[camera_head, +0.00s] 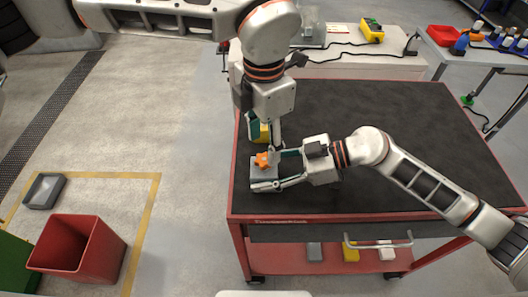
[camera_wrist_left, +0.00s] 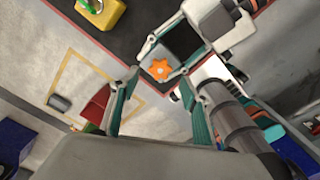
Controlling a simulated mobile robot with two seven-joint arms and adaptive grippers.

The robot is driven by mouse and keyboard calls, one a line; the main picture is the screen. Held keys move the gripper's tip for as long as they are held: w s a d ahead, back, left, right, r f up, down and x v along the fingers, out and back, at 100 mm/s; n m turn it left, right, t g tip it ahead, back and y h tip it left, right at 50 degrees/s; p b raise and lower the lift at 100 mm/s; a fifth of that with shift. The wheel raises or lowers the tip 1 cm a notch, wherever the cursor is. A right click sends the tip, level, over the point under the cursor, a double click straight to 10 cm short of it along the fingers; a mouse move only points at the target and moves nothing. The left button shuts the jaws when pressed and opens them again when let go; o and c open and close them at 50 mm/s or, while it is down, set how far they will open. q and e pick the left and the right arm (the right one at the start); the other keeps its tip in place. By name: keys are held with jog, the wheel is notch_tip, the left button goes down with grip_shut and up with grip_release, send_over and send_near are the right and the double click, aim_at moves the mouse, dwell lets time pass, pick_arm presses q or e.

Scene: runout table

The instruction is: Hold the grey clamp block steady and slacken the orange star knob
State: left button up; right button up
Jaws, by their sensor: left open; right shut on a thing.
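The grey clamp block (camera_head: 262,175) sits on the dark table top near its front left corner. The orange star knob (camera_head: 262,160) is on top of the block and also shows in the left wrist view (camera_wrist_left: 160,69). My right gripper (camera_head: 272,171) comes from the right and is shut on the block, one finger on each side. My left gripper (camera_head: 268,148) points down from above, close over the knob. In the left wrist view its open fingers (camera_wrist_left: 160,78) stand either side of the knob, apart from it. The left arm partly hides the area behind the block.
A yellow and green thing (camera_head: 264,132) stands just behind the block, partly hidden by my left gripper. The rest of the dark table top (camera_head: 400,120) is clear. A red bin (camera_head: 78,250) stands on the floor at left. A lower red shelf (camera_head: 285,262) holds small items.

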aim_at(264, 159)
pick_arm(q)
jog(key=shift+f, duration=2.2)
jog(key=c, duration=1.1)
